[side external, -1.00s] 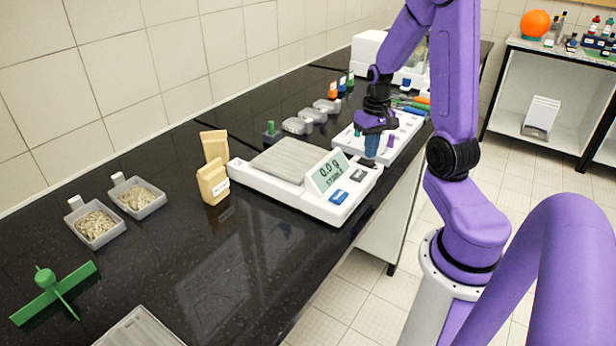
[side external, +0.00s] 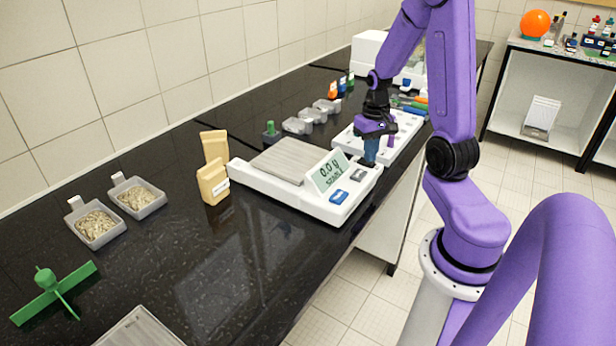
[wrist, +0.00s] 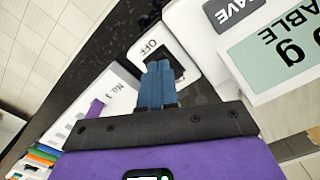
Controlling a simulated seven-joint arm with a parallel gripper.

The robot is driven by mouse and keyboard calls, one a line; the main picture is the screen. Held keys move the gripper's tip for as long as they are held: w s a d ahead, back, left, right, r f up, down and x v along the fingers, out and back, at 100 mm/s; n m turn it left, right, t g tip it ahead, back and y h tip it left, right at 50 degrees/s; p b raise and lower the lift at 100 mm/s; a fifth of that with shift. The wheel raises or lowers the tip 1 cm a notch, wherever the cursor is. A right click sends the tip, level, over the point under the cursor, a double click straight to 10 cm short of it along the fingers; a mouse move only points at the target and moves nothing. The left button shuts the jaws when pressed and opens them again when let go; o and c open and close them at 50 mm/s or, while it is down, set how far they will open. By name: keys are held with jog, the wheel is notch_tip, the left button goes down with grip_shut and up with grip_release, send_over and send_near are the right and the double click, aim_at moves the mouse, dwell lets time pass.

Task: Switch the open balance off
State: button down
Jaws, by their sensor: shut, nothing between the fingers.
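The open balance (side external: 262,189) is white, with a flat grey pan (side external: 284,160) and a tilted display (side external: 330,172) lit at 0.0 g. A blue key (side external: 338,196) and a grey key (side external: 358,175) sit on its front panel. In the wrist view, the display (wrist: 275,55) is partly cut off, and the label OFF (wrist: 150,47) shows upside down just past my fingertips. My gripper (side external: 369,162) is shut and empty, pointing down at the panel's right end. Its blue fingers (wrist: 158,68) hide part of the dark key by that label; contact cannot be told.
A white panel (side external: 404,132) stands just behind the balance. Two tan containers (side external: 213,182) stand left of it, with two grey trays of grain (side external: 95,224) farther left. A green tool (side external: 50,290) lies front left. The black bench is clear in front of the balance.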

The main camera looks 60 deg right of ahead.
jog(key=shift+f, duration=0.25)
notch_tip(320, 180, up, 7)
dwell(1.2)
jog(key=a+n, duration=0.3)
jog(key=a, duration=0.3)
jog(key=a+r+n, duration=0.1)
jog(key=a+n, duration=0.2)
jog(key=a, duration=0.3)
jog(key=a+r+n, duration=0.1)
jog(key=a+n, duration=0.2)
jog(key=a, duration=0.4)
jog(key=shift+s, duration=0.4)
jog(key=s+a+n, duration=0.9)
jog(key=s, duration=0.4)
jog(key=shift+a+r+n, duration=0.3)
jog(key=shift+a+r, duration=0.1)
jog(key=shift+r, duration=0.05)
